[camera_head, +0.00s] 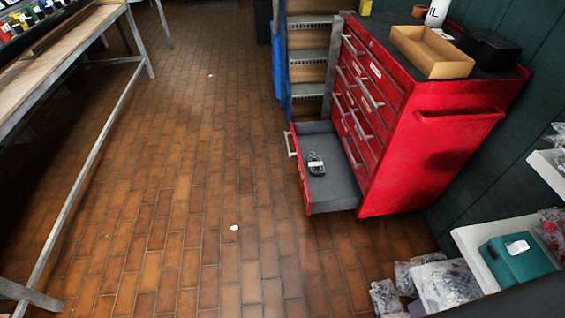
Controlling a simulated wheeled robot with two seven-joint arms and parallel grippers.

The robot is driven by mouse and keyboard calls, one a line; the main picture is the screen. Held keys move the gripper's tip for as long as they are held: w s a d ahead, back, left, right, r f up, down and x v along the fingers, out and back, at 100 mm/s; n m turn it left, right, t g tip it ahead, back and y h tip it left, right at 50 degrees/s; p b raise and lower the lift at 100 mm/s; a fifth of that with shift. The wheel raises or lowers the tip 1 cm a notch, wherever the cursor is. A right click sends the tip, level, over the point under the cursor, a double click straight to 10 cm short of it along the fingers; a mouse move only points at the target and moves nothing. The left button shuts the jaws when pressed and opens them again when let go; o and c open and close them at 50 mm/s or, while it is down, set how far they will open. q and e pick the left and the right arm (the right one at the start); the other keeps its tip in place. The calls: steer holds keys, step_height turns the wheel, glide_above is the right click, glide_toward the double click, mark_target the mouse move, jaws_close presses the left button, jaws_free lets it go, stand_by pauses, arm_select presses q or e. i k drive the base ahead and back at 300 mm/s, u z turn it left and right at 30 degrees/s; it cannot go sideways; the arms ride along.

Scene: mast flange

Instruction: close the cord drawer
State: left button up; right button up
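The open drawer (334,192) is the bottom one of a red tool chest (420,140). It sticks out to the left over the brick floor, with a light handle (291,144) on its front. A small dark coiled item (316,164) with a pale label lies inside on the grey bottom; it may be a cord. The other drawers of the chest appear shut. Neither of my grippers shows in the head view.
A workbench (60,60) with metal legs runs along the left. Bagged items (445,284) and a teal box (517,258) are at the lower right. An open cardboard box (432,52) sits on the chest. The brick floor (190,180) between is mostly clear.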

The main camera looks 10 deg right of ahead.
mark_target(339, 189)
steer(key=u, duration=0.4)
steer(key=i, duration=1.55)
steer(key=z, duration=1.2)
steer(key=i, duration=0.35)
steer(key=u, duration=0.6)
steer(key=k, duration=0.3)
steer(key=u, duration=0.05)
